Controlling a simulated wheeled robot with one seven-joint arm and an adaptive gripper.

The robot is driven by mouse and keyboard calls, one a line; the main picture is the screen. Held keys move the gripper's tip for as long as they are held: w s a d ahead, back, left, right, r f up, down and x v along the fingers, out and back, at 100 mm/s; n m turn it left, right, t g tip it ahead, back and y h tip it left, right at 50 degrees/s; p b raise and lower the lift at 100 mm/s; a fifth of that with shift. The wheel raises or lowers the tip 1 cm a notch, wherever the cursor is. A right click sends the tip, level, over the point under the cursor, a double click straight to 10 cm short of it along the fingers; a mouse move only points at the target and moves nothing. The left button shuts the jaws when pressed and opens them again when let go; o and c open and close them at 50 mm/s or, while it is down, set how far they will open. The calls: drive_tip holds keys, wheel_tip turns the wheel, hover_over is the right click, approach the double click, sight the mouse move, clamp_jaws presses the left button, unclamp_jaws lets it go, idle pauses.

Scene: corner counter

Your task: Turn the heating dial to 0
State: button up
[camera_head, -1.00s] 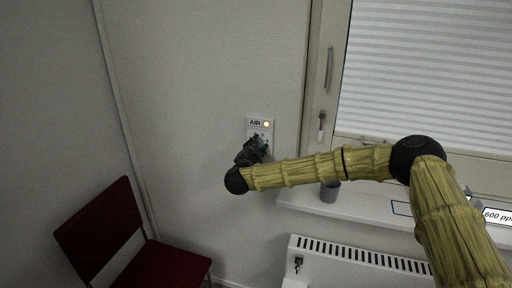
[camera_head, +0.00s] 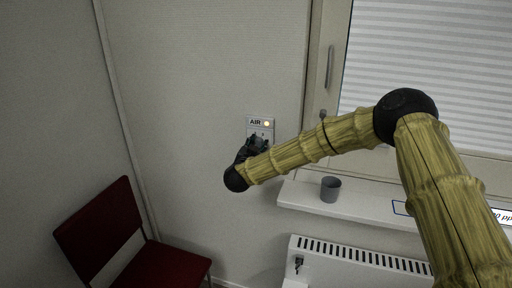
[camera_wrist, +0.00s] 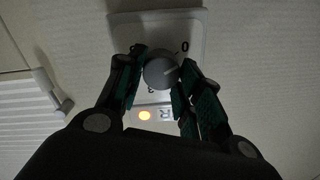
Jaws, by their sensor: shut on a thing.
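A grey round dial (camera_wrist: 161,70) sits on a pale wall panel (camera_wrist: 186,21) in the wrist view. The panel reads upside down there and has a 0 mark at the dial's upper right. A pale line on the dial slants toward the upper right, roughly toward the 0. My gripper (camera_wrist: 163,66) is shut on the dial, with one green-padded finger on each side. There my gripper (camera_head: 257,143) covers the dial.
A white radiator (camera_head: 340,268) with a small dark knob (camera_head: 298,262) is below the window. A grey cup (camera_head: 330,188) stands on the sill (camera_head: 300,200). A dark red chair (camera_head: 100,230) is at lower left. The wall left of the panel is bare.

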drive_tip(key=shift+n, duration=0.8)
drive_tip(key=o, duration=1)
drive_tip(key=shift+s, duration=0.1)
drive_tip(key=v, duration=1.1)
drive_tip(key=shift+s+a, duration=0.2)
drive_tip(key=shift+s, duration=0.15)
